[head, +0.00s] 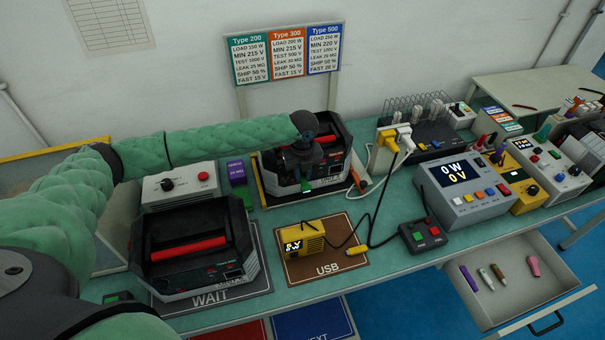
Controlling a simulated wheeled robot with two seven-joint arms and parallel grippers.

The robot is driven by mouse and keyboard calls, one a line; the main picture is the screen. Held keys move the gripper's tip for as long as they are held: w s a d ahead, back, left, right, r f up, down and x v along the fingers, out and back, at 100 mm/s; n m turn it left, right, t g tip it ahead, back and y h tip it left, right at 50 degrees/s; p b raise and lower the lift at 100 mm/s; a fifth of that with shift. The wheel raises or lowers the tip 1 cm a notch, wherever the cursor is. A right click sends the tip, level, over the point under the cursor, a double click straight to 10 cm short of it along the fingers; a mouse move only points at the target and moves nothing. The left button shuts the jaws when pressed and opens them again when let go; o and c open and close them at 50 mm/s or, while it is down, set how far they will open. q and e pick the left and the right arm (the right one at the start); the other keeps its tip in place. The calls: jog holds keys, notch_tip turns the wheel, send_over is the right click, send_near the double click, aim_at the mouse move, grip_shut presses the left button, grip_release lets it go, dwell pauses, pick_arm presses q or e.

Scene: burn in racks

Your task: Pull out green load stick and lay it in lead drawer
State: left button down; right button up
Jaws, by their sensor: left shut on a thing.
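My left arm reaches in from the left, and its gripper (304,172) points down at the front of the rear black unit (330,150). The gripper is shut on the small green load stick (307,187), which shows just below the fingers at the unit's front face. I cannot tell whether the stick is still seated in the unit. My right gripper is not in view.
A second black unit (190,255) with a red handle stands on the WAIT mat. A yellow meter (303,238) with a cable sits on the USB mat (345,262). A grey display box (465,190) and a red-green button box (423,235) stand between the rear unit and drawer.

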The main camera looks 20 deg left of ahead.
aim_at(305, 185)
pick_arm(q)
jog(key=shift+s+d, duration=0.2)
jog(key=shift+s, duration=0.05)
dwell(0.6)
jog(key=shift+s+d+p, duration=0.2)
jog(key=shift+s+p, duration=0.15)
jog(key=shift+p, duration=0.2)
dwell(0.4)
jog(key=shift+s+d, duration=0.1)
dwell(0.4)
jog(key=shift+s, duration=0.1)
jog(key=shift+s+d+p, duration=0.35)
jog(key=shift+s+p, duration=0.1)
jog(key=shift+p, duration=0.1)
